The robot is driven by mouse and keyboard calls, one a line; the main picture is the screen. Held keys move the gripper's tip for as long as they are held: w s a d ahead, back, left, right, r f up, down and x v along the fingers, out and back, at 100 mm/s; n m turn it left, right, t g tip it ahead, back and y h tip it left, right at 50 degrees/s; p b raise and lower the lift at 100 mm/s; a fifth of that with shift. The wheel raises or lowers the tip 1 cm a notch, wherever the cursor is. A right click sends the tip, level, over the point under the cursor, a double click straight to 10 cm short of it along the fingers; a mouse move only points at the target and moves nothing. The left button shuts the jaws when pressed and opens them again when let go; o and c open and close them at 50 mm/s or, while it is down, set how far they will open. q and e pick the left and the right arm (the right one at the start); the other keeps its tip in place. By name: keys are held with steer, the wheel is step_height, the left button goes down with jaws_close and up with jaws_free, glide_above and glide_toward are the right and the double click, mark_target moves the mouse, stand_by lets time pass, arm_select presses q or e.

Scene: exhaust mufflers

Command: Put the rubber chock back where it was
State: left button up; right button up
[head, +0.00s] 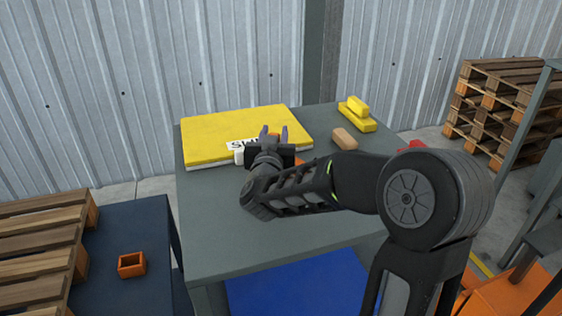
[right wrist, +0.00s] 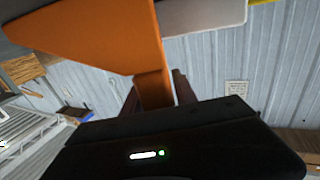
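My right gripper (head: 274,133) is over the table, at the front right part of the yellow pad. Its two fingers stand apart with orange between them. In the right wrist view, the narrow stem of an orange piece (right wrist: 155,90) fills the gap between the fingers, and its broad slanted part spreads beyond them. The gripper appears shut on this stem. In the head view my gripper and arm hide most of the orange piece. I cannot tell for sure whether it is the rubber chock. My left gripper is not in view.
The yellow pad (head: 225,130) lies on the grey table (head: 230,225). A tan block (head: 344,136) and stacked yellow blocks (head: 357,114) are at the right. An orange box (head: 132,264) lies left on a dark blue surface, beside pallets (head: 40,240). The table's front left is clear.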

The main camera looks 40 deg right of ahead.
jaws_close()
stand_by(1.0)
